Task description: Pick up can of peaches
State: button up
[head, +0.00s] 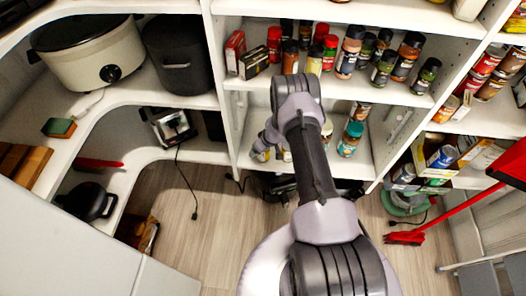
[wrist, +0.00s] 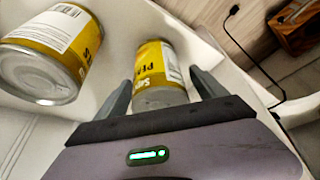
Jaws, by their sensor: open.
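In the wrist view a yellow-labelled can (wrist: 158,66) lies between the two fingers of my gripper (wrist: 161,76). The fingers are open, one on each side of the can, and I cannot tell whether either touches it. Its label shows a word starting with P, but the rest is not readable, so I cannot confirm it is the peaches. A second yellow-labelled can (wrist: 48,55) is to the left, closer to the camera, outside the fingers. In the head view my gripper is mostly hidden behind my arm, at the lower middle shelf.
The lower shelf (head: 345,172) also holds jars to the right, including a teal-labelled one (head: 350,139). Spice jars (head: 350,52) crowd the shelf above. A white upright panel (head: 228,85) stands to the left. A cord (wrist: 256,62) hangs near the shelf edge.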

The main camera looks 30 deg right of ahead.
jog(key=shift+r, duration=0.1)
grip_shut()
